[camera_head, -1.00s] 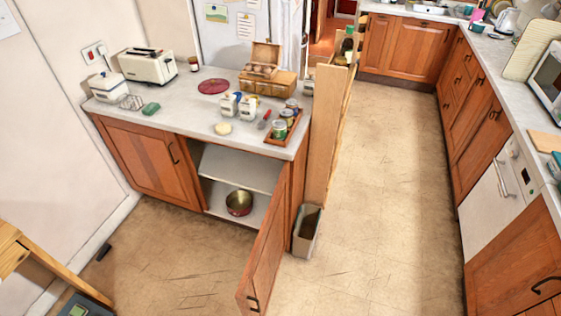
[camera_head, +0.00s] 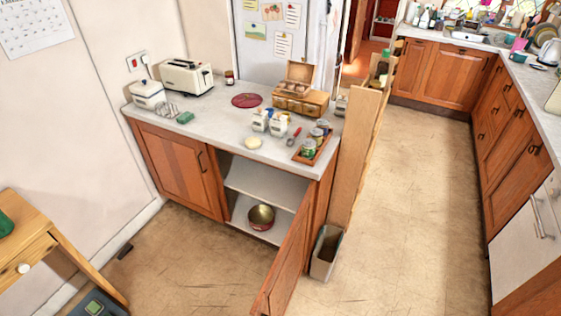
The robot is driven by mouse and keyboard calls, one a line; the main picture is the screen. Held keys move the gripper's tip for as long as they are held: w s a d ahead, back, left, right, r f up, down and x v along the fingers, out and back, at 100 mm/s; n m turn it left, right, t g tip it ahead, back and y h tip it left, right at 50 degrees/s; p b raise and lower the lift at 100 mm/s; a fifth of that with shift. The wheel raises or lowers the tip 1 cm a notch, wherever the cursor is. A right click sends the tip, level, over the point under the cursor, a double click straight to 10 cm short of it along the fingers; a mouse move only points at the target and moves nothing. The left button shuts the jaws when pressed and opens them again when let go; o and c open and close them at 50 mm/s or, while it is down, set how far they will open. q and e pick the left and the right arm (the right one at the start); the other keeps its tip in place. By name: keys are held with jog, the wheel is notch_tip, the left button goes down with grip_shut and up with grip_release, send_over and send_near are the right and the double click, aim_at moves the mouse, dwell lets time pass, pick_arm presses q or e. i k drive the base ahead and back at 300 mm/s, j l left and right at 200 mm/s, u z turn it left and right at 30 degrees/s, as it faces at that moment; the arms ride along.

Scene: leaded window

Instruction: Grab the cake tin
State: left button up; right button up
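A round tin (camera_head: 261,217), reddish outside and gold inside, sits on the lower shelf (camera_head: 240,213) of an open cupboard under the counter. It looks like the cake tin. The cupboard's wooden door (camera_head: 288,262) stands open toward me, to the right of the tin. The tin shows clearly through the opening. Neither of my grippers is in view.
The counter (camera_head: 215,130) above holds a toaster (camera_head: 186,77), jars, an egg box and a tray (camera_head: 312,145) of tins. A grey bin (camera_head: 326,252) stands right of the open door. A wooden table (camera_head: 30,240) is at left. Floor before the cupboard is clear.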

aim_at(261, 216)
jog(key=i+j, duration=0.65)
jog(key=i+j+z, duration=0.15)
jog(key=i+j, duration=1.1)
jog(key=i+j+z, duration=0.15)
jog(key=i+j, duration=0.45)
jog(key=j, duration=0.2)
